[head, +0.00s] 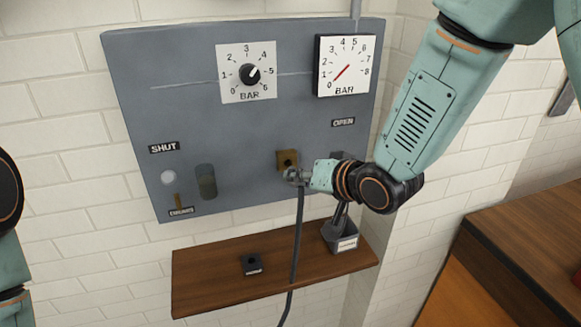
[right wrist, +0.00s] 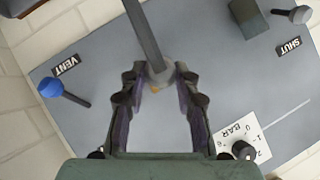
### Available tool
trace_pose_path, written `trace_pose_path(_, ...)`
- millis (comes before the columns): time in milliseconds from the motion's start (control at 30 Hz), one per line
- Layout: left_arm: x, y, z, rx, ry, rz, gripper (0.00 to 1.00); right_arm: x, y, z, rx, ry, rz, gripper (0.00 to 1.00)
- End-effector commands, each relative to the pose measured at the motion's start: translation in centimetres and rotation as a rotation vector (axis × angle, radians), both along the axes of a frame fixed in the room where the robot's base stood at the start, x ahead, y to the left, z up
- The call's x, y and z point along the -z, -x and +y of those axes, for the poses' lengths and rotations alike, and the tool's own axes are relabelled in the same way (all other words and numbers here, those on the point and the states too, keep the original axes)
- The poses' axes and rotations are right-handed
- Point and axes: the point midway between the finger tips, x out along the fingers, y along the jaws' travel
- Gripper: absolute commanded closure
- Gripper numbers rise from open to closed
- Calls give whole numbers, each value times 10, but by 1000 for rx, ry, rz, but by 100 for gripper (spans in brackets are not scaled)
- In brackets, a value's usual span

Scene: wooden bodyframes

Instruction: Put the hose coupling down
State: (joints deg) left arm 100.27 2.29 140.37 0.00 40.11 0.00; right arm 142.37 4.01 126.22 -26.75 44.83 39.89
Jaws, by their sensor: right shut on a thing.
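My right gripper (head: 303,176) reaches in front of the grey panel and is shut on the hose coupling (head: 291,174). The coupling sits just below a brass-coloured block (head: 287,158) on the panel; I cannot tell whether they touch. A dark hose (head: 297,235) hangs from the coupling past the front of the shelf. In the right wrist view the fingers (right wrist: 156,88) close around the grey coupling (right wrist: 158,73), with the hose (right wrist: 142,30) running up from it. My left gripper is out of view; only parts of its arm show at the left edge.
The panel (head: 130,90) carries a knob dial (head: 232,85), a gauge (head: 333,82) and a dark cylinder (head: 206,183). Below is a wooden shelf (head: 200,287) with a small black block with a hole (head: 251,264) and a grey holder (head: 341,240). A wooden bench (head: 530,235) stands right.

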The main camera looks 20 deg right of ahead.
Motion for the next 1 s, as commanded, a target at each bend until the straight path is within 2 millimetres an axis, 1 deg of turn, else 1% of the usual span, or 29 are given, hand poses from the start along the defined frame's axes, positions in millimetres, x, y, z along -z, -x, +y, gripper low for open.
trace_pose_path(300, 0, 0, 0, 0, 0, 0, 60, 0, 0, 0, -3, -1, -1, 100)
trace_pose_path(467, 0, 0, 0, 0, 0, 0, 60, 12, 10, 5, -77, -5, 2, 100)
trace_pose_path(567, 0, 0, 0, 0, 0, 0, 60, 24, 25, 11, -173, -8, 4, 100)
trace_pose_path(667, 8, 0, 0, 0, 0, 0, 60, 42, 42, 13, -272, -10, 2, 100)
trace_pose_path(867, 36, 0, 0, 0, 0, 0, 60, 84, 73, 9, -439, -9, -2, 100)
trace_pose_path(1000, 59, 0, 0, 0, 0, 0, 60, 115, 95, 4, -538, -7, -3, 100)
